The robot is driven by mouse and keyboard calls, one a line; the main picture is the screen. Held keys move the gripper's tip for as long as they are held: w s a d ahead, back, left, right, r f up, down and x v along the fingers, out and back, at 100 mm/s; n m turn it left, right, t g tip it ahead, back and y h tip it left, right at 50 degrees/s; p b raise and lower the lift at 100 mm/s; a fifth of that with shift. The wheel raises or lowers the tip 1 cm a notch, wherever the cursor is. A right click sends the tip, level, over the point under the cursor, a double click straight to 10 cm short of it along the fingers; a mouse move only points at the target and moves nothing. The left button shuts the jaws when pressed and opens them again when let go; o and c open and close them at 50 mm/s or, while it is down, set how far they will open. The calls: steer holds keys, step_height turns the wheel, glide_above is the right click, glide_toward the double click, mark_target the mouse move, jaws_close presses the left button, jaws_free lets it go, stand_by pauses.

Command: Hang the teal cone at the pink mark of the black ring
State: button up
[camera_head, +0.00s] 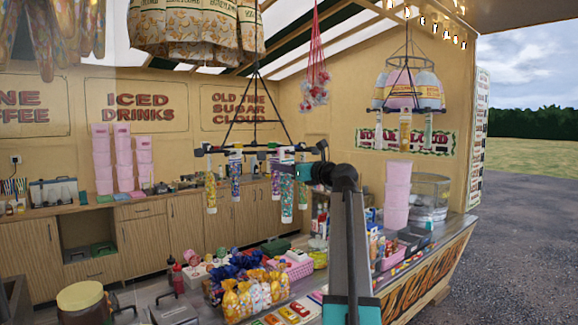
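The black ring (222,149) hangs level from black rods near the middle of the head view. I cannot make out the pink mark.
A counter below holds patterned bags (245,298), a pink basket (299,269) and a stack of pink tubs (397,195). A second hanging rack (407,58) is at the upper right. A large fabric-like hanging display (197,30) is above left. Air left of the ring is open.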

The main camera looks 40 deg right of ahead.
steer(key=shift+f, duration=0.15)
steer(key=o, duration=1.5)
steer(key=shift+s, duration=0.15)
steer(key=shift+s+a+p, duration=0.2)
steer(key=shift+s+p, duration=0.85)
steer(key=shift+s, duration=1.4)
steer(key=shift+s+a+p, duration=0.2)
steer(key=shift+s+p, duration=0.8)
steer(key=shift+s, duration=1.4)
steer(key=shift+s, duration=0.1)
